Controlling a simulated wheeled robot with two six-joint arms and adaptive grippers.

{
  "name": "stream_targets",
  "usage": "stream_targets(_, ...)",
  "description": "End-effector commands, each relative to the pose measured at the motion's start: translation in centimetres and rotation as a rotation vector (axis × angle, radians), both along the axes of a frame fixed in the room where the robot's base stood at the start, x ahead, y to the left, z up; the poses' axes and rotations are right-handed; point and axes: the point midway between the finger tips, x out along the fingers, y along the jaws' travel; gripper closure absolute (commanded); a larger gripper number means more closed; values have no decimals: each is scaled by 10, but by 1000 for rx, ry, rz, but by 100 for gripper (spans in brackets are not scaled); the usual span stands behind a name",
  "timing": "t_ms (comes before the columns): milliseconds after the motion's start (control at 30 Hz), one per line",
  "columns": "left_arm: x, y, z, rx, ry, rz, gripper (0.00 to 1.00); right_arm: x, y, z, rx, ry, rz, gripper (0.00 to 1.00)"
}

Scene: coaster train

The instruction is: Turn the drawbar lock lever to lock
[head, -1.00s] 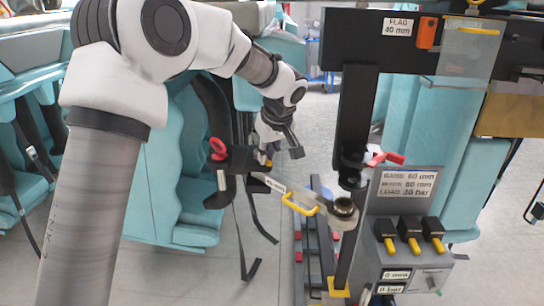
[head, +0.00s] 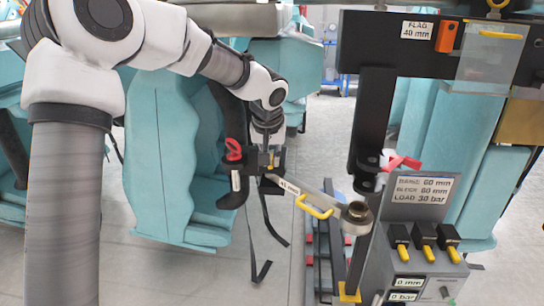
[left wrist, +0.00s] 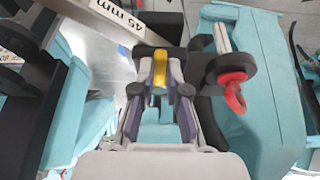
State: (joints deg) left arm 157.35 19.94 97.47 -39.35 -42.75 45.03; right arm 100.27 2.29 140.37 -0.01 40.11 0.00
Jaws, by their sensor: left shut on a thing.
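In the left wrist view the gripper (left wrist: 159,75) is shut on a small yellow lever (left wrist: 159,68), which I take for the lock lever. The fingers hide most of it, so its exact angle is unclear. The drawbar, labelled 45 mm, also shows in the left wrist view (left wrist: 108,22). My right gripper is not in view.
A yellow handle (head: 315,207) sits on the drawbar, whose right end meets a round eye (head: 357,215). A control panel (head: 420,235) with yellow-tipped switches stands right, below a red lever (head: 402,162). Teal seats (head: 165,160) stand behind on the left.

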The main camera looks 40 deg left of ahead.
Motion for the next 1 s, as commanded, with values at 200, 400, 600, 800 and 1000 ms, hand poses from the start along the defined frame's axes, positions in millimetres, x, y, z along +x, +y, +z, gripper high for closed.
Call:
stream_targets(200,-1,0,-3,0,8,-2,100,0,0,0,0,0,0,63)
stream_targets(400,-1,0,-2,0,6,-1,61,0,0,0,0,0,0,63)
stream_targets(600,0,0,-1,0,2,-1,61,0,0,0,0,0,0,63)
stream_targets(800,-4,-3,13,1,-1,0,61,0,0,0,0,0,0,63)
stream_targets(1000,-20,-12,57,1,-2,0,61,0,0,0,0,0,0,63)
